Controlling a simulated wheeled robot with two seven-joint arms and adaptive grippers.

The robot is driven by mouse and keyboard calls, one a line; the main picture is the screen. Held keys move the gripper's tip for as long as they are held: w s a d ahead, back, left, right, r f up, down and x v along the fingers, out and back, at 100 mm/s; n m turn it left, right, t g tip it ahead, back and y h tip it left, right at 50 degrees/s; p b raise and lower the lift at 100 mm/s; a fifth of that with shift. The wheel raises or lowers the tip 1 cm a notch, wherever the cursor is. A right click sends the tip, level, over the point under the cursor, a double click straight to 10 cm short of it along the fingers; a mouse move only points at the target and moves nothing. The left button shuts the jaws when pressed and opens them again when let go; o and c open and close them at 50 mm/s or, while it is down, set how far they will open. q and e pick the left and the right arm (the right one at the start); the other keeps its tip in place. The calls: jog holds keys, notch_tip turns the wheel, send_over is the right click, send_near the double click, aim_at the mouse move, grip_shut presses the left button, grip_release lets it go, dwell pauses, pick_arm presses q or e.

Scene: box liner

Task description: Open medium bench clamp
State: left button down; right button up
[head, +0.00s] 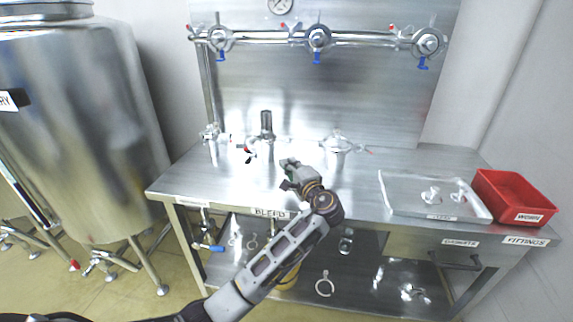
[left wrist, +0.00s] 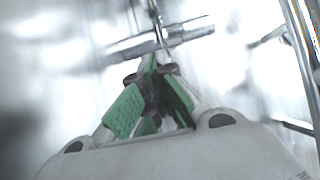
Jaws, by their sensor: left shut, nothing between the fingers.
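Three shiny metal fittings with clamps stand in a row at the back of the steel bench (head: 225,180): a left one (head: 213,135), a middle one (head: 266,122) with a dark upright cylinder, and a right one (head: 340,143). I cannot tell by label which clamp is the medium one. My left gripper (head: 286,174) is above the bench, in front of and between the middle and right fittings. It is shut and empty. In the left wrist view its green-padded fingers (left wrist: 158,72) point at a blurred metal crosspiece (left wrist: 160,40). My right gripper is out of view.
A clear tray (head: 400,205) with small metal parts and a red bin (head: 515,200) stand at the bench's right. A pipe with several blue-handled valves (head: 318,38) runs above. A large steel tank (head: 80,120) stands at left. The bench front left is clear.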

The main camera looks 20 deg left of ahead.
pick_arm(q)
jog(key=x, duration=0.6)
jog(key=shift+a, duration=0.15)
jog(key=shift+b+x, duration=0.35)
jog(key=shift+x, duration=0.7)
jog(key=shift+w+a, duration=0.1)
jog(key=shift+a, duration=0.15)
jog(key=shift+a+f, duration=0.1)
jog(key=shift+a, duration=0.15)
jog(key=shift+s+a, duration=0.25)
jog(key=shift+s, duration=0.1)
jog(key=shift+s+a, duration=0.55)
jog(key=shift+a, duration=0.4)
jog(key=shift+s+a, duration=0.1)
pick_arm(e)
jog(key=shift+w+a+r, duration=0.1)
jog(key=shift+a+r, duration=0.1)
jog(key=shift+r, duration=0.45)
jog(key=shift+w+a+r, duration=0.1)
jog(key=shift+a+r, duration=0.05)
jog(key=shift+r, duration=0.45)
